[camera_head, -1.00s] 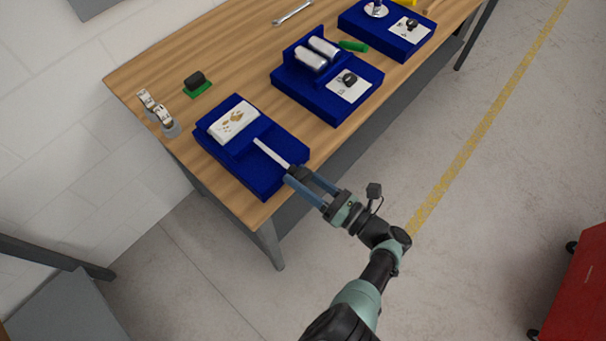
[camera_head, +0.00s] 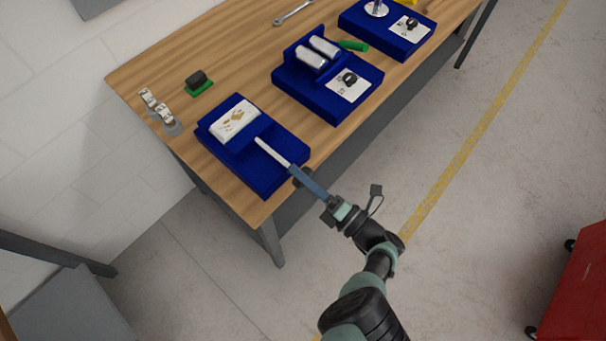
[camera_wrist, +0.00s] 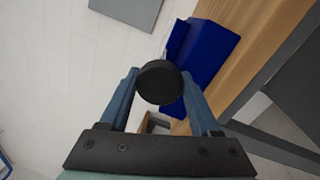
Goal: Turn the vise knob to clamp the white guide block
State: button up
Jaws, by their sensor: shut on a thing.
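The blue vise (camera_head: 268,170) sits at the near left corner of the workbench. The white guide block (camera_head: 236,120) lies in its far end, with brownish marks on top. A pale screw rod (camera_head: 272,152) runs from the vise toward my gripper. The round black knob (camera_wrist: 160,82) is at the rod's near end, between my two blue fingers in the wrist view; in the head view it is mostly hidden. My gripper (camera_head: 301,176) is shut on the knob from the front edge side. Whether the block touches the vise's jaws cannot be told.
Two more blue fixtures, one with silver cylinders (camera_head: 318,52), stand farther along the wooden workbench (camera_head: 180,65). A black piece on a green base (camera_head: 197,82) and small metal parts (camera_head: 160,109) lie left. A red cabinet (camera_head: 575,290) stands right.

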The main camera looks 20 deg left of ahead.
jog(key=shift+s, duration=0.1)
dwell(0.4)
jog(key=o, duration=1.4)
jog(key=shift+c, duration=0.2)
jog(key=shift+d, duration=0.15)
jog(key=b+v, duration=0.2)
jog(key=v, duration=1)
jog(key=shift+d, duration=0.3)
jog(key=shift+s, duration=0.15)
